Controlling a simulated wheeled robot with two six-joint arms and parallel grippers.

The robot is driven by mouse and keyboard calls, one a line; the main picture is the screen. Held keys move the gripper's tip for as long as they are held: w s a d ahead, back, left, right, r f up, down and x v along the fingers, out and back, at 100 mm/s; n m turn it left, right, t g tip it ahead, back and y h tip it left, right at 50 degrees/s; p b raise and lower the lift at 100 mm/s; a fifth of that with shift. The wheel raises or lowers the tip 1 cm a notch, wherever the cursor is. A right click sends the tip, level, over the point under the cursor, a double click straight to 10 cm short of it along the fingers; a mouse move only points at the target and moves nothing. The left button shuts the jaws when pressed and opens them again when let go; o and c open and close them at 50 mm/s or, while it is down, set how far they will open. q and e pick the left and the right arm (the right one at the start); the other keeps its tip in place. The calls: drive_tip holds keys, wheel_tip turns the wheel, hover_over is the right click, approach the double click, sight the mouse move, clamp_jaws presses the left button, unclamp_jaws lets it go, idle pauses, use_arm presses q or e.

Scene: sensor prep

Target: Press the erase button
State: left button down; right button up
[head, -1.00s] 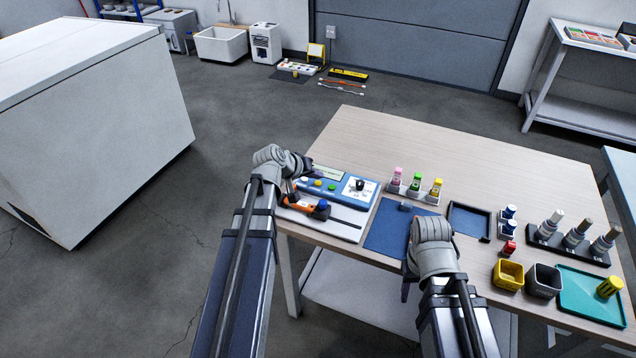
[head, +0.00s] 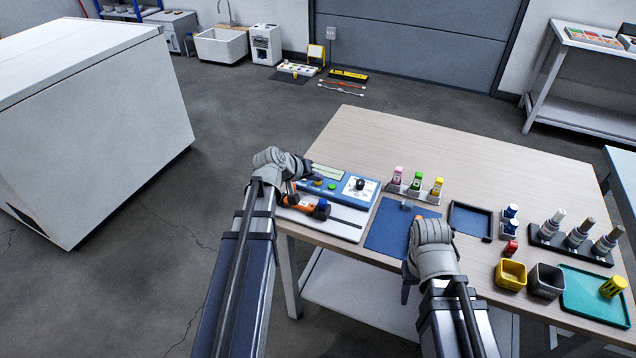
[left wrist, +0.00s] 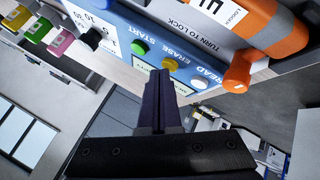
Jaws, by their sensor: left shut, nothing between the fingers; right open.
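The blue panel (head: 357,196) lies at the table's left end. In the left wrist view, the panel (left wrist: 150,30) has a green button (left wrist: 138,47) by START, a yellow button (left wrist: 169,64) by ERASE and a white button (left wrist: 199,82) by READ. My left gripper (left wrist: 159,75) is shut and empty, its tips right by the yellow erase button; contact cannot be told. In the head view, the left gripper (head: 303,172) is over the panel's left end, and the yellow button (head: 318,183) shows beside it. My right gripper (head: 408,283) is at the table's front edge, its fingers mostly hidden.
An orange-handled tool (head: 305,206) lies in front of the panel, its orange part (left wrist: 238,72) close in the left wrist view. A blue mat (head: 385,232), small bottles (head: 417,184), a yellow bin (head: 511,274) and a green tray (head: 580,302) stand to the right. The table's back is clear.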

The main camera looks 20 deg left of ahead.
sight(316, 186)
use_arm(q)
drive_tip(key=shift+f, duration=0.25)
drive_tip(key=shift+r, duration=0.15)
idle(0.3)
drive_tip(key=shift+r+p, duration=0.65)
drive_tip(key=shift+r, duration=0.05)
wheel_tip(316, 186, up, 5)
drive_tip(key=p, duration=0.5)
idle(0.6)
